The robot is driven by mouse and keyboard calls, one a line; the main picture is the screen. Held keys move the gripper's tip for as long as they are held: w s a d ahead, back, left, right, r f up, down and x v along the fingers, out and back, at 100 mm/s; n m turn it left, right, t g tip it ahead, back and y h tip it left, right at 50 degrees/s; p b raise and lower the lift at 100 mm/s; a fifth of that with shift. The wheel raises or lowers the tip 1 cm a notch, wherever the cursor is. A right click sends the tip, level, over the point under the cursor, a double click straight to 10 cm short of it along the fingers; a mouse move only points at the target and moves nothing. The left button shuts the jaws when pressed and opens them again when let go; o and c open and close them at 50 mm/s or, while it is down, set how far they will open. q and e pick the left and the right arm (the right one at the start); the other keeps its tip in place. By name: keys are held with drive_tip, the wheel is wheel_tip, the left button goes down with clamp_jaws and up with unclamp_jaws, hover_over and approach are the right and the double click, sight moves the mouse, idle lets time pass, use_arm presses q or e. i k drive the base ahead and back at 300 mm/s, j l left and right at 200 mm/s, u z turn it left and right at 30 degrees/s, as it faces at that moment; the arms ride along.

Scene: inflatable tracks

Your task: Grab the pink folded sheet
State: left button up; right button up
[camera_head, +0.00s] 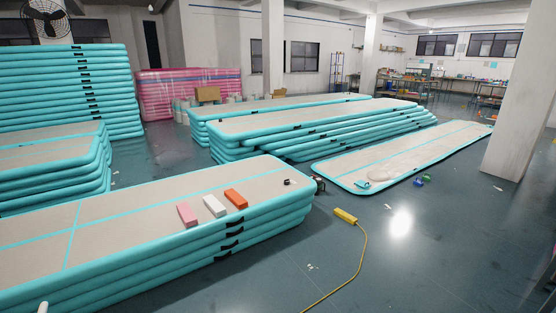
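A pink folded sheet (187,215) lies near the front edge on top of the nearest stack of teal-edged inflatable tracks (130,212). It looks like a small flat block and is the leftmost of three in a row. Neither of my grippers can be made out in the head view.
More track stacks stand at the left (85,90) and centre (300,125). A single track (430,150) lies on the floor at right. A yellow power strip (345,215) trails a cord across otherwise open floor in front. A pillar (520,110) stands at right.

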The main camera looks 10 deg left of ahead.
sight(189, 218)
drive_tip(key=i+j+u, duration=0.25)
drive_tip(key=i+u, duration=0.2)
drive_tip(key=i+j+u, duration=0.1)
drive_tip(key=i+u, duration=0.35)
drive_tip(key=i+l+u, duration=0.15)
drive_tip(key=i+u, duration=0.25)
drive_tip(key=i, duration=0.15)
